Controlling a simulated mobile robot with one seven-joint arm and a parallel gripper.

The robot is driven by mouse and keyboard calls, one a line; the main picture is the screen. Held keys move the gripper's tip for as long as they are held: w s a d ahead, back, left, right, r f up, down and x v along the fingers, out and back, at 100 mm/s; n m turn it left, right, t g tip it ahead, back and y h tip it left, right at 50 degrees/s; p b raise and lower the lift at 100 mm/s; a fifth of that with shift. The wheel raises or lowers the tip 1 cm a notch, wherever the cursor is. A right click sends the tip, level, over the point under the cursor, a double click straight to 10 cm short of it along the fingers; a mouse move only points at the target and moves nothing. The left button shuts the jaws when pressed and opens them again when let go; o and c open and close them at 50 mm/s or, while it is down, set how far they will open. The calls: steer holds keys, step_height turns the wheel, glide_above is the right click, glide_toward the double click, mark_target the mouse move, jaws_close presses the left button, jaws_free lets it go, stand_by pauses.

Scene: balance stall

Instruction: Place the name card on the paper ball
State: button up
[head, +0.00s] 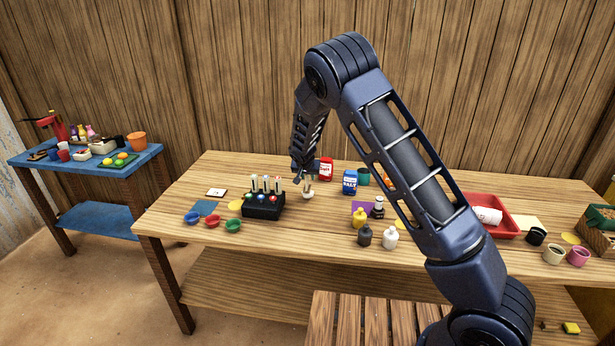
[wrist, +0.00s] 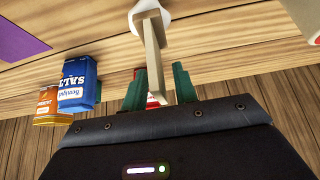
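A white rounded thing, probably the paper ball (head: 308,195), is on the table directly below my gripper (head: 304,178); it shows at the top of the wrist view (wrist: 150,6). A beige strip with a short crosspiece (wrist: 154,55) runs from it to between my two green fingers (wrist: 159,88). It may be the name card seen edge-on, but I cannot tell. The fingers stand apart with a gap on the strip's right, so my gripper looks open around it. A small pale card with a dark mark (head: 216,192) lies flat at the table's left. Contact between strip and ball is unclear.
A black box with several bottles (head: 263,207) stands left of my gripper. A blue salt box (head: 350,182) and a red can (head: 326,168) stand close on its right. Several small bottles (head: 364,235) and a red tray (head: 508,230) are farther right. Coloured bowls (head: 212,224) sit front left.

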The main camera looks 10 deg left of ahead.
steer(key=shift+r, duration=0.1)
steer(key=shift+r, duration=0.25)
steer(key=v, duration=1.2)
steer(key=s+d+r+g, duration=0.1)
steer(key=s+d+r, duration=0.3)
steer(key=d, duration=0.7)
steer(key=s+d+r+m, duration=0.1)
steer(key=s+d+r, duration=0.1)
steer(key=d+r, duration=0.65)
steer(key=s+d+r+g, duration=0.1)
steer(key=s+d+r, duration=0.3)
steer(key=d, duration=0.8)
steer(key=s+d+r, duration=0.1)
steer(key=s+d, duration=0.3)
steer(key=s, duration=0.4)
steer(key=s+d+r, duration=0.1)
steer(key=s+d, duration=0.4)
steer(key=s, duration=0.4)
steer(key=s+d+r+n, duration=0.1)
steer(key=s+d, duration=0.4)
steer(key=s, duration=0.3)
steer(key=shift+s+d, duration=0.25)
steer(key=shift+r, duration=0.1)
